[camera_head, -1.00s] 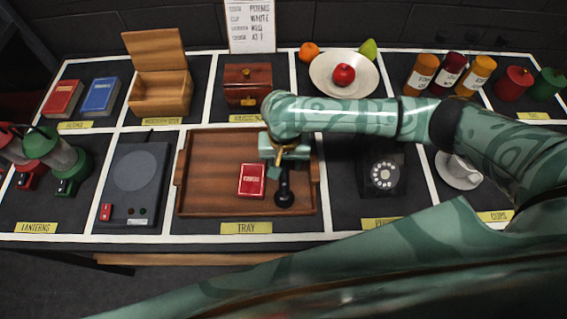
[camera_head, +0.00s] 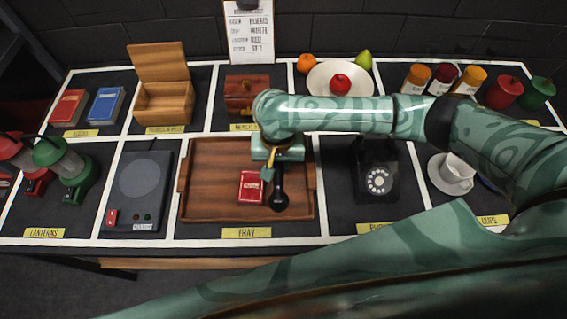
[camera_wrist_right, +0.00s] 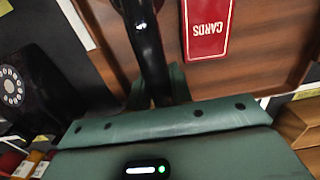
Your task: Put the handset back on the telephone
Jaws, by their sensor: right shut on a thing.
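The black handset (camera_head: 279,197) is over the right part of the wooden tray, upright in the head view. My right gripper (camera_head: 277,160) is shut on its upper part. In the right wrist view the handset (camera_wrist_right: 145,42) runs up from between the fingers (camera_wrist_right: 157,92). Whether it touches the tray floor I cannot tell. The black telephone (camera_head: 362,175), with a white dial, stands right of the tray, its upper part near my arm. It also shows at the left of the right wrist view (camera_wrist_right: 30,90). My left gripper is out of view.
A red card box (camera_head: 251,187) lies in the tray (camera_head: 210,207), just left of the handset. A white cup (camera_head: 455,172) stands right of the telephone. A bowl with a red apple (camera_head: 341,85) is behind my arm. A grey charger (camera_head: 137,190) is left of the tray.

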